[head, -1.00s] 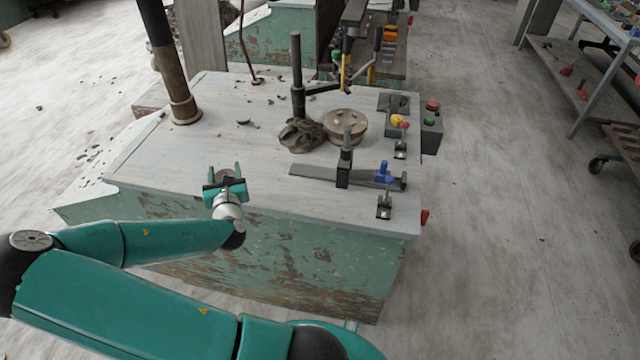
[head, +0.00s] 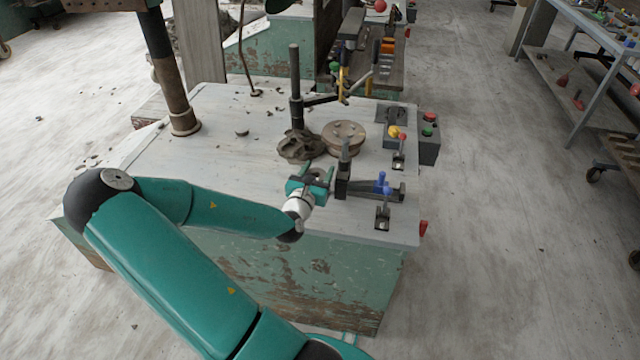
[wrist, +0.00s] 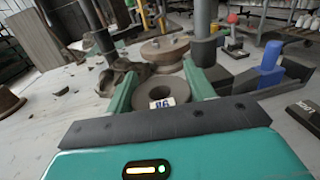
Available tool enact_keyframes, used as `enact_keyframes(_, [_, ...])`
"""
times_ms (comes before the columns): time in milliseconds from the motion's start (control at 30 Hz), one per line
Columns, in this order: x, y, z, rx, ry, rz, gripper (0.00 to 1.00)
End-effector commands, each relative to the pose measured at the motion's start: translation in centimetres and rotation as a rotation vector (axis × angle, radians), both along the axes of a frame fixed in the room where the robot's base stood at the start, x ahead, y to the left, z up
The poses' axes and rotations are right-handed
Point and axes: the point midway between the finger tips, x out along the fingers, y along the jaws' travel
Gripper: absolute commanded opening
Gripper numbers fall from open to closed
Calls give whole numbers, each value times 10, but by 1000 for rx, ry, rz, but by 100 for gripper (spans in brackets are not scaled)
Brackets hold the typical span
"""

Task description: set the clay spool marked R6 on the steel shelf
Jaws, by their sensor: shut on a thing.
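In the wrist view a grey clay spool (wrist: 174,87) with a hole in its top sits between the two green fingers of my gripper (wrist: 160,88). Its white label appears upside down and seems to read R6. The fingers press on it from both sides. In the head view my gripper (head: 318,177) holds the spool over the bench, left of a dark upright post. I cannot tell if the spool clears the bench top. A grey metal rack (head: 600,45) stands at the far right; it may be the steel shelf.
A thick pipe (head: 172,75) rises at left. Open floor lies right of the bench.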

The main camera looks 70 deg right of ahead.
Motion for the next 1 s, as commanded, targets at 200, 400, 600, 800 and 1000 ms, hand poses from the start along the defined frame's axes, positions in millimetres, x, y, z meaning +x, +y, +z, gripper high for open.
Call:
enact_keyframes(200, [-1, 0, -31, 2, 1, -1, 24])
enact_keyframes(400, [0, 0, -43, -1, 0, 0, 24])
enact_keyframes(600, [0, 0, -43, -1, 1, 0, 24])
enact_keyframes(800, [0, 0, -46, 0, -1, 1, 63])
enact_keyframes(1000, [0, 0, -46, 0, 0, 1, 63])
